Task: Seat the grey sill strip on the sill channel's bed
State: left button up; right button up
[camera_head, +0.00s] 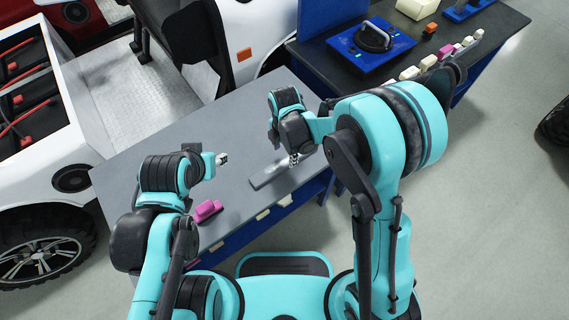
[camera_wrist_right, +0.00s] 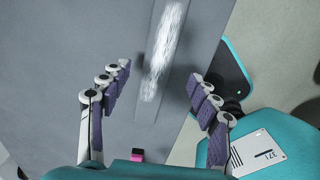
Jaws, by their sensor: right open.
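A long grey bar (camera_head: 262,180) lies on the grey table near its front edge in the head view. In the right wrist view it runs up the picture with a bright whitish streak (camera_wrist_right: 165,50) along it. I cannot tell the sill strip and the channel's bed apart here. My right gripper (camera_head: 293,159) hangs above the bar's right end.
A pink block (camera_head: 207,211) lies at the table's (camera_head: 180,132) front left edge. A white vehicle (camera_head: 85,110) stands close behind the table. A dark bench (camera_head: 415,62) at the back right carries a blue fixture (camera_head: 357,50) and several small blocks.

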aim_at(285, 162)
jog(key=f+b, duration=0.1)
jog(key=f, duration=0.1)
jog(key=f+b, duration=0.1)
jog(key=f, duration=0.2)
jog(key=shift+w+f, duration=0.2)
jog(key=shift+f, duration=0.1)
jog(key=shift+r, duration=0.1)
jog(key=shift+c, duration=0.9)
jog(key=c, duration=1.1)
